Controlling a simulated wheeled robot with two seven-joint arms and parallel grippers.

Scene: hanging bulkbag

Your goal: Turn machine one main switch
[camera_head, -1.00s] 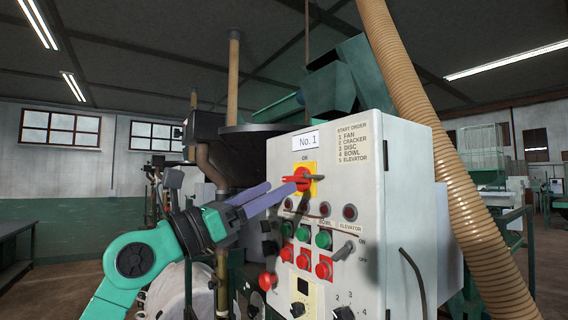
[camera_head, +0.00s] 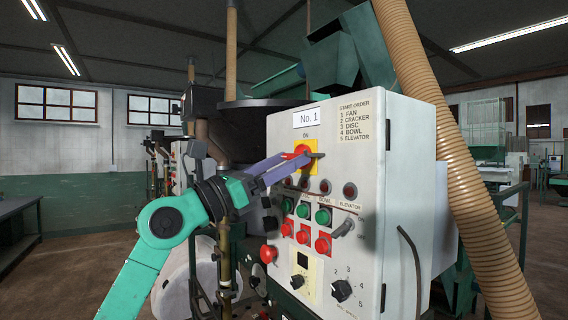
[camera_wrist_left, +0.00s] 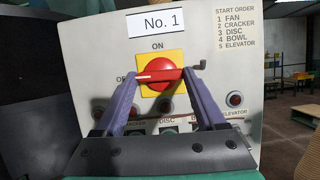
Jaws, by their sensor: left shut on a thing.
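The main switch (camera_head: 303,149) is a red rotary knob on a yellow plate, under the "No. 1" label on the white control panel (camera_head: 360,130). In the left wrist view, the red switch (camera_wrist_left: 160,72) has its handle lying nearly level. "ON" is printed above the plate and a partly hidden "OF..." at its left. My left gripper (camera_head: 301,161) reaches in from the left, its two purple fingers at the knob. In the wrist view, the left gripper (camera_wrist_left: 160,78) has one finger at each end of the handle, shut on it. My right gripper is not in view.
Below the switch are indicator lamps (camera_head: 350,189), green buttons (camera_head: 323,216), red buttons (camera_head: 322,244) and black selector knobs (camera_head: 341,290). A ribbed tan hose (camera_head: 450,160) runs down at the right. A dark bench (camera_head: 20,215) stands at the far left.

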